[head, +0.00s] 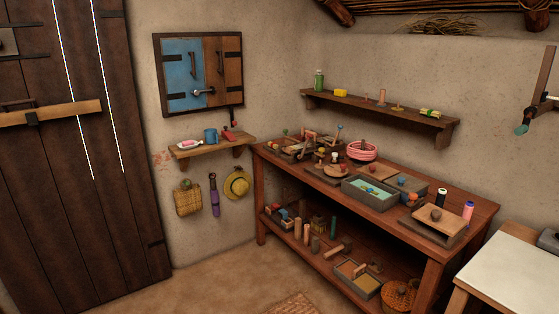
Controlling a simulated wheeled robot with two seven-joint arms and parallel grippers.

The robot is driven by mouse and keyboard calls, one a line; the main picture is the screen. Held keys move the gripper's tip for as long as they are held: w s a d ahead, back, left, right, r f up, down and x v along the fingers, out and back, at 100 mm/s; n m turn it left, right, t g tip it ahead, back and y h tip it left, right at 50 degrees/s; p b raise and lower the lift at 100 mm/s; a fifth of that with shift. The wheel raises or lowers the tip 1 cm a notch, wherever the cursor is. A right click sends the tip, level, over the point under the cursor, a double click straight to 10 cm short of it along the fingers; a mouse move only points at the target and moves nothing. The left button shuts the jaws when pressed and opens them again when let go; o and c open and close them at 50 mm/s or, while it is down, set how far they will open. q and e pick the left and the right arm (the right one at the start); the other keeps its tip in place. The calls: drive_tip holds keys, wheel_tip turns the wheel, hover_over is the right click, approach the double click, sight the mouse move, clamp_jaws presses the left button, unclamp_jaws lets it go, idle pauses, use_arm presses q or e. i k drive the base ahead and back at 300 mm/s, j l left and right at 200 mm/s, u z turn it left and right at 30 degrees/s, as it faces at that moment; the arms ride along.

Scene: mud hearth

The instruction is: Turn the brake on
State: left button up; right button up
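I cannot tell any part in the head view clearly as the brake. A long wooden workbench (478,206) stands against the right wall, crowded with small wooden pieces, boxes and balls. Several small devices on it are too small to make out, among them a wooden cluster (297,146) at its far left end. A small red-handled item (229,133) stands at the right end of the little wall shelf (240,143). Neither of my grippers shows in this view.
A dark plank door (80,220) with a wooden bar (55,112) is at left. A blue and brown wall cabinet (184,65) hangs above the little shelf. A white-topped table (515,275) stands at lower right. Clear floor (215,275) lies before the workbench.

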sight(334, 155)
drive_tip(key=i+z, duration=0.15)
drive_tip(key=i, duration=0.3)
drive_tip(key=i+j+z, duration=0.2)
drive_tip(key=i, duration=0.25)
drive_tip(key=i+j+z, duration=0.15)
drive_tip(key=i, duration=0.3)
drive_tip(key=i+j+z, duration=0.75)
drive_tip(key=i, duration=0.15)
drive_tip(key=i+j+z, duration=0.4)
drive_tip(key=j, duration=0.1)
